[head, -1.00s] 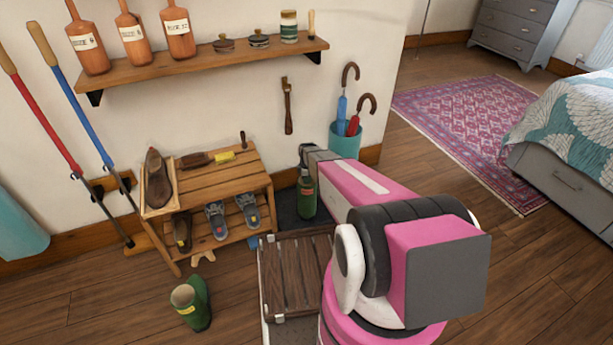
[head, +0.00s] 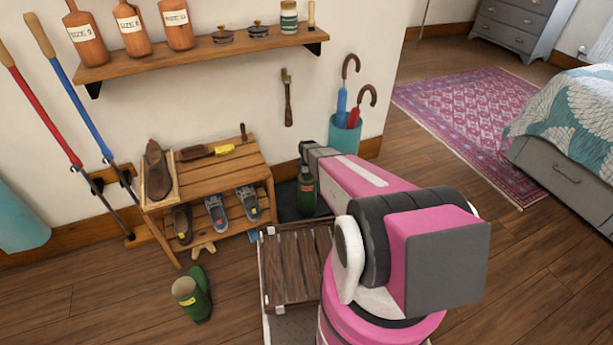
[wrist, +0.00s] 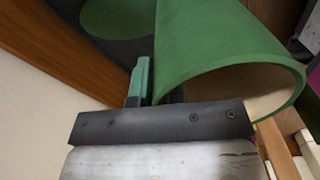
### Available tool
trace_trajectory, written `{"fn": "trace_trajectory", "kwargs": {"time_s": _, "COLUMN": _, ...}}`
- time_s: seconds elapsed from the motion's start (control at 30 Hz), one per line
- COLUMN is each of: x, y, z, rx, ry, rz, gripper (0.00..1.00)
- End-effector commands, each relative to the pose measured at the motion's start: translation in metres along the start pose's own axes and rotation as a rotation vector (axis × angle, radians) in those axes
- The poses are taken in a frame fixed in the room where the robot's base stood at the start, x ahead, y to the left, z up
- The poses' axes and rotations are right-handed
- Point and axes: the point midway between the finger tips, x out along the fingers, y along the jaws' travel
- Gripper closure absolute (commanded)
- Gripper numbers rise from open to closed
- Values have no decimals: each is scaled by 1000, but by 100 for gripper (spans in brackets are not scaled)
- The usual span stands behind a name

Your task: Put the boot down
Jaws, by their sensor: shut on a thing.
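My gripper (wrist: 148,88) is shut on the green boot (head: 307,193). In the head view that boot hangs or stands over the dark mat (head: 288,207) by the wall, below my gripper; I cannot tell whether its sole touches the mat. In the wrist view the boot's shaft (wrist: 215,45) fills the upper right, with its pale-lined opening at the lower right. A finger shows at the shaft's left side. A second green boot (head: 192,297) with a yellow label stands upright on the floor at the front left.
A wooden rack (head: 228,168) with shoes and brushes stands left of the mat. A teal umbrella stand (head: 345,138) stands behind to the right. A wall shelf (head: 200,62) hangs above. Slatted dark boards (head: 297,265) lie in front. Open floor is at the right.

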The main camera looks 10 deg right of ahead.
Motion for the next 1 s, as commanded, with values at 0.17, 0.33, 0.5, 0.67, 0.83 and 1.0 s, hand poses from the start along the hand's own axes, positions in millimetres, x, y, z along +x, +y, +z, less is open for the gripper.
{"fn": "trace_trajectory", "kwargs": {"time_s": 0.17, "x": 2, "y": 0, "z": 0, "rx": 0, "ry": 0, "rz": 1, "gripper": 100}}
{"fn": "trace_trajectory", "kwargs": {"time_s": 0.33, "x": 5, "y": 0, "z": 0, "rx": 0, "ry": 0, "rz": 1, "gripper": 100}}
{"fn": "trace_trajectory", "kwargs": {"time_s": 0.5, "x": 8, "y": 0, "z": 0, "rx": 0, "ry": 0, "rz": 1, "gripper": 100}}
{"fn": "trace_trajectory", "kwargs": {"time_s": 0.67, "x": 10, "y": 0, "z": 0, "rx": 0, "ry": 0, "rz": 1, "gripper": 86}}
{"fn": "trace_trajectory", "kwargs": {"time_s": 0.83, "x": 10, "y": 0, "z": 0, "rx": 0, "ry": 0, "rz": 1, "gripper": 60}}
{"fn": "trace_trajectory", "kwargs": {"time_s": 1.0, "x": 10, "y": 0, "z": 0, "rx": 0, "ry": 0, "rz": 0, "gripper": 60}}
